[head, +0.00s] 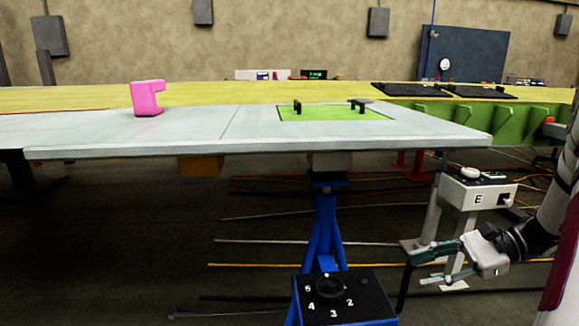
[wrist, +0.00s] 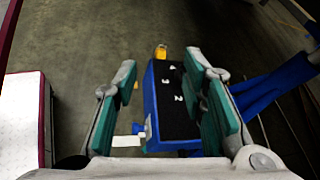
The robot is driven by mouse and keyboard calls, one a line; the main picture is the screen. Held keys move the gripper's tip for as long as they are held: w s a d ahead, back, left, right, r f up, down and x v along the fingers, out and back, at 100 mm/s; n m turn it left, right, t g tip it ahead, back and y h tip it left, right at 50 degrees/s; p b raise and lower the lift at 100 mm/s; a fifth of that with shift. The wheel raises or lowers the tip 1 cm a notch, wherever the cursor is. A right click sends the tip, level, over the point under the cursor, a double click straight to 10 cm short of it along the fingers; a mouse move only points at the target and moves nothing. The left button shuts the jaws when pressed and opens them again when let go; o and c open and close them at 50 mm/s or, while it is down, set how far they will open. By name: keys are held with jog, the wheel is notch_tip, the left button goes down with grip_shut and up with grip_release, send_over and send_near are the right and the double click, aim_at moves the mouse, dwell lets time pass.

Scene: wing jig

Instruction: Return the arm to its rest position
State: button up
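My gripper (head: 422,268) is at the lower right in the head view, below the level of the grey tabletop and to the right of the blue stand. Its green-padded fingers are apart, with nothing seen between them. In the wrist view my gripper (wrist: 163,72) also shows open, with the fingers at left and right of the middle. The blue box with a black numbered top (wrist: 177,110) shows between and beyond the fingers there. Part of my arm shows at the right edge of the head view.
The grey tabletop (head: 180,130) carries a pink block (head: 148,98) and a green plate (head: 335,113). The blue stand with a numbered dial box (head: 345,300) stands below. Rods lie on the dark floor.

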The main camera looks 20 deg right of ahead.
jog(key=s+a+r+n+g+h, duration=0.1)
jog(key=s+a+r+n+g, duration=0.15)
jog(key=a, duration=0.35)
jog(key=s+a+r+n+g+h, duration=0.1)
jog(key=a+r+n+g+h, duration=0.2)
jog(key=a, duration=0.4)
jog(key=s+a+r+n+g, duration=0.2)
jog(key=a+r+n, duration=0.15)
jog(key=a, duration=0.25)
jog(key=s+a+n+t+h, duration=0.1)
jog(key=s+a+n+h, duration=0.25)
jog(key=s+n, duration=0.35)
jog(key=s+a+n+t+h, duration=0.15)
jog(key=s+n+h, duration=0.3)
jog(key=s, duration=0.45)
notch_tip(320, 180, up, 25)
jog(key=t+p, duration=0.3)
jog(key=p, duration=2.1)
jog(key=shift+w+r+m, duration=0.2)
jog(key=shift+w+m, duration=0.05)
jog(key=shift+m, duration=0.1)
jog(key=shift+c, duration=0.3)
